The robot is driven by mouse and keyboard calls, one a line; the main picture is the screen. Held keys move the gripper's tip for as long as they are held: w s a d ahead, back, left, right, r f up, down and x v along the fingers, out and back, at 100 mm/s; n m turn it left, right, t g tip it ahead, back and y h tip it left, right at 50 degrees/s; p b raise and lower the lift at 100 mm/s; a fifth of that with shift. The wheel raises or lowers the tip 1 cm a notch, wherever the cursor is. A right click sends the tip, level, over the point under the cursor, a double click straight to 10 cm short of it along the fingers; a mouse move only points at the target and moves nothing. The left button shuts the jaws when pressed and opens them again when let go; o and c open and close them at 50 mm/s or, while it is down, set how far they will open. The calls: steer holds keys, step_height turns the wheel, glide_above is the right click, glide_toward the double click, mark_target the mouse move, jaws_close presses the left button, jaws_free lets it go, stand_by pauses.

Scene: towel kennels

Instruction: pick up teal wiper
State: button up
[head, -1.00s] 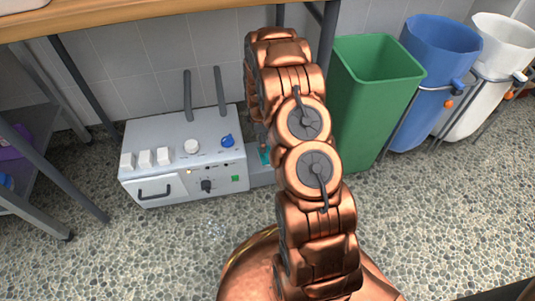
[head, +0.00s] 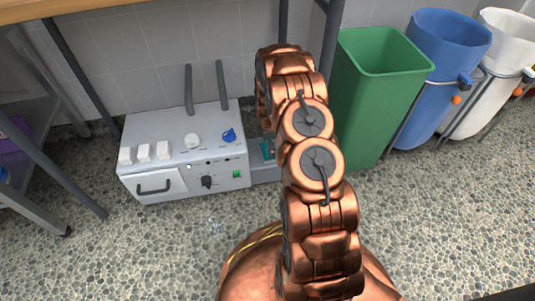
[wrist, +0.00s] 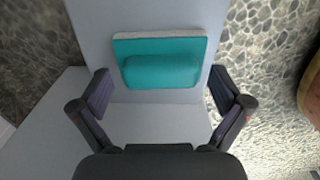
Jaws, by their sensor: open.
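The teal wiper (wrist: 160,70) is a flat block with a pale edge and a rounded teal grip on top. It lies on a grey surface (wrist: 150,118) in the wrist view, just ahead of my gripper (wrist: 163,95). The two dark fingers are spread wide, one on each side of the wiper's near edge, and hold nothing. In the head view a small part of the teal wiper (head: 267,149) shows between the white machine and my arm. My arm hides the rest of it and my gripper there.
A white machine (head: 170,165) with knobs and switches stands left of the wiper. A green bin (head: 372,100), a blue bin (head: 438,85) and a white bin (head: 500,60) stand to the right. A wooden tabletop (head: 85,8) overhangs the back. Pebbled floor in front is clear.

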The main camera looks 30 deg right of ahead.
steer(key=shift+f, duration=0.2)
steer(key=c, duration=1.1)
step_height(320, 180, up, 10)
steer(key=p, duration=0.4)
steer(key=o, duration=0.6)
steer(key=shift+c, duration=0.2)
steer(key=c, duration=0.4)
steer(key=shift+w, duration=0.1)
